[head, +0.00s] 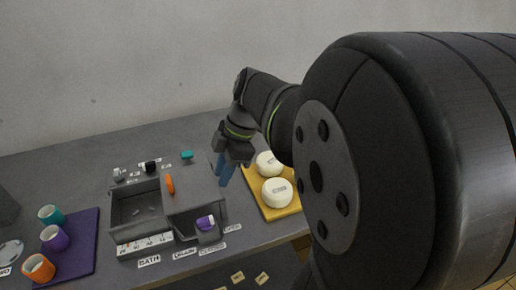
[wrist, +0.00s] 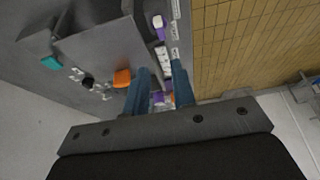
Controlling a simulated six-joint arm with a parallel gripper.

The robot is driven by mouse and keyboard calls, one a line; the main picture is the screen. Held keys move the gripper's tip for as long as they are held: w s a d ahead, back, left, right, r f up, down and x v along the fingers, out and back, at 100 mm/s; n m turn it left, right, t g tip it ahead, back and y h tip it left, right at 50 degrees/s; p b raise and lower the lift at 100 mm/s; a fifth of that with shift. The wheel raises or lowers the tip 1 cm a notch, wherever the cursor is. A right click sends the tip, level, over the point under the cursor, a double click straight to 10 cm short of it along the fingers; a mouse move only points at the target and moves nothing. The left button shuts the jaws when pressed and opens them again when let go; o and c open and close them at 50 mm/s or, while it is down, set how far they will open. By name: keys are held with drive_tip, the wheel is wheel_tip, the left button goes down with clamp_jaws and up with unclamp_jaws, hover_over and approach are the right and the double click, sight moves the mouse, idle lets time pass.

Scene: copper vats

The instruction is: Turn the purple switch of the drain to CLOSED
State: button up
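The purple switch (head: 205,223) sits on a small grey block at the front right of the grey vat (head: 122,207). In the wrist view the purple switch (wrist: 158,31) shows near the top, with a white part on it. A DRAIN label (head: 184,254) and two smaller labels lie on the table around the block; their print is hard to read. Which label the switch points to I cannot tell. My gripper (head: 223,177) hangs above and behind the switch, to its right, apart from it. In the wrist view the blue fingers of my gripper (wrist: 160,75) are apart with nothing held.
A yellow board (head: 286,211) with two white round pieces lies right of the vat. A purple mat (head: 76,262) with teal, purple and orange cups lies left. Small black and teal knobs stand behind the vat.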

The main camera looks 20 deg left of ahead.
sight(205, 219)
drive_tip(key=x, duration=1.5)
drive_tip(key=shift+a+f, duration=0.1)
drive_tip(key=shift+f, duration=0.25)
clamp_jaws()
